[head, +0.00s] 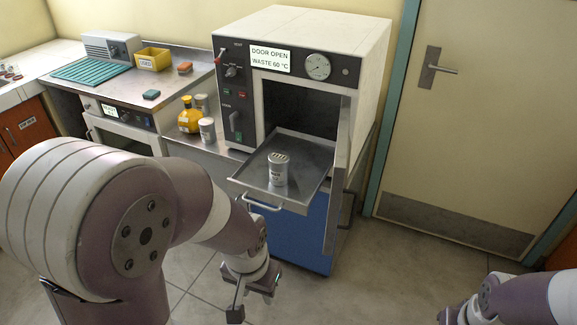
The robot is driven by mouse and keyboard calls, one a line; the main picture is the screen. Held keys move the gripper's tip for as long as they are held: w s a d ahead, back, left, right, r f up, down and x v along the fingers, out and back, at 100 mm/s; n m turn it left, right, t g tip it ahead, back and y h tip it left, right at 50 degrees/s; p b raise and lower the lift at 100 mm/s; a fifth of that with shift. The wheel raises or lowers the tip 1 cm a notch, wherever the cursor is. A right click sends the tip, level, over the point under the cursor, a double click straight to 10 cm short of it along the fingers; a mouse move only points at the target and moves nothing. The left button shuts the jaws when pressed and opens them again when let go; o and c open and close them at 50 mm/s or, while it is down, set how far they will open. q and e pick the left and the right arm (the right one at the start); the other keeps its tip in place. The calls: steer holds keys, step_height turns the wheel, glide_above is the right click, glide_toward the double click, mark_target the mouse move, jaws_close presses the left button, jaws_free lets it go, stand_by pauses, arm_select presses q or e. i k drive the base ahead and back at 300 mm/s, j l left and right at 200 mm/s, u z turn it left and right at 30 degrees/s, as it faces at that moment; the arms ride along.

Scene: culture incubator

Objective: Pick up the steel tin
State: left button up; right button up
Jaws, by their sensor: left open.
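A steel tin (278,172) with a pale label and a slotted lid stands upright on the pulled-out metal tray (250,172) of the incubator (340,45). The incubator's door stands open to the right of the tray. My left gripper (254,301) is open and empty, low in front of the tray, below and nearer than the tin. It does not touch the tin or tray. At the bottom right, part of my right arm shows, and its gripper (446,316) is cut by the frame edge, so its jaws cannot be read.
A similar tin (207,130), another container and a yellow bottle (190,116) stand on the counter left of the incubator. A yellow bin (152,59) and a green ribbed mat (91,70) are further left. The tray handle (262,204) sticks out in front. Floor is clear toward the door (480,110).

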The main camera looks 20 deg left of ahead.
mark_target(279, 160)
steer(key=i+l+z, duration=0.6)
steer(key=i+z, duration=0.2)
steer(key=i+l+z, duration=0.1)
steer(key=i+z, duration=0.3)
steer(key=i, duration=0.1)
